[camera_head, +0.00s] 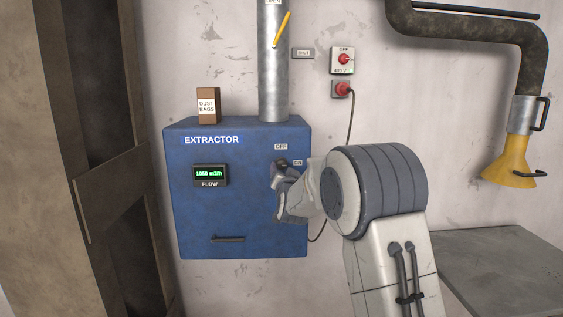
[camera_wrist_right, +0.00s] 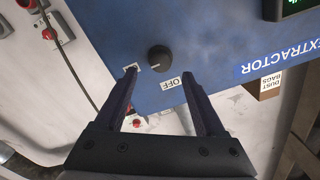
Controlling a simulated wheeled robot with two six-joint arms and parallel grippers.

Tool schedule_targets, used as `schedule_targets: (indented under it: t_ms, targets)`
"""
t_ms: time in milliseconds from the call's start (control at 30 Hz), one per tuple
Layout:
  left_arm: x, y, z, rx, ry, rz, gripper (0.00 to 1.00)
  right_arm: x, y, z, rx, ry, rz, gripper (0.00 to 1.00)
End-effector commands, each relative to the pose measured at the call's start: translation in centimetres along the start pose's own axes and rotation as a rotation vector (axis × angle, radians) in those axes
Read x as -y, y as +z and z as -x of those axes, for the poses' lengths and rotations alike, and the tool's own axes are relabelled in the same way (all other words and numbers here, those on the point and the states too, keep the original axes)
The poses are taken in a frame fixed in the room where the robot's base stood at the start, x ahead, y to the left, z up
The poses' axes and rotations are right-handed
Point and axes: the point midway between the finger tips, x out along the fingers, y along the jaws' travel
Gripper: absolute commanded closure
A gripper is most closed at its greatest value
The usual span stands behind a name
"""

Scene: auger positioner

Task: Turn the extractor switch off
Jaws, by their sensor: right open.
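The blue extractor cabinet (camera_head: 240,218) hangs on the wall in the head view. Its switch is a round black knob (camera_wrist_right: 159,58) in the wrist view, which shows the panel upside down. A pale mark on the knob points toward the ON label (camera_wrist_right: 131,67); the OFF label (camera_wrist_right: 171,83) is beside it. My right gripper (camera_wrist_right: 160,76) is open and empty, its fingertips just short of the knob, with the knob lined up between them. In the head view the right gripper (camera_head: 284,186) partly hides the knob. My left gripper is out of view.
The flow display (camera_head: 209,174) is lit green and seems to read 1050 m3/h. A dust bags box (camera_head: 208,106) stands on the cabinet beside a metal duct (camera_head: 273,75). A cable runs from a red plug (camera_head: 343,89). A yellow hood (camera_head: 510,163) hangs at right above a grey table (camera_head: 500,262).

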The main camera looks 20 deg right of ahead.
Motion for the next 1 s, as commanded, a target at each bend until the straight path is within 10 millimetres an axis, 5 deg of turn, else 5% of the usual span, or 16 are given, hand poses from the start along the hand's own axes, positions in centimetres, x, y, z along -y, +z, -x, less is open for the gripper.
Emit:
schedule_targets:
  t_ms: [300,700,900,1000]
  targets:
    - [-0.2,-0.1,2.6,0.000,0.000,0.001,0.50,0.2,-0.1,-4.6,0.003,0.000,0.000,0.28]
    - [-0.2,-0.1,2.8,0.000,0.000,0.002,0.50,0.0,0.1,-5.3,0.002,-0.001,0.000,0.28]
    - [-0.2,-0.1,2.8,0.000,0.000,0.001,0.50,0.1,0.1,-5.3,0.002,-0.001,0.000,1.00]
    - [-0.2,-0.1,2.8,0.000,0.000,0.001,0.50,0.1,0.1,-5.3,0.002,-0.001,0.001,1.00]
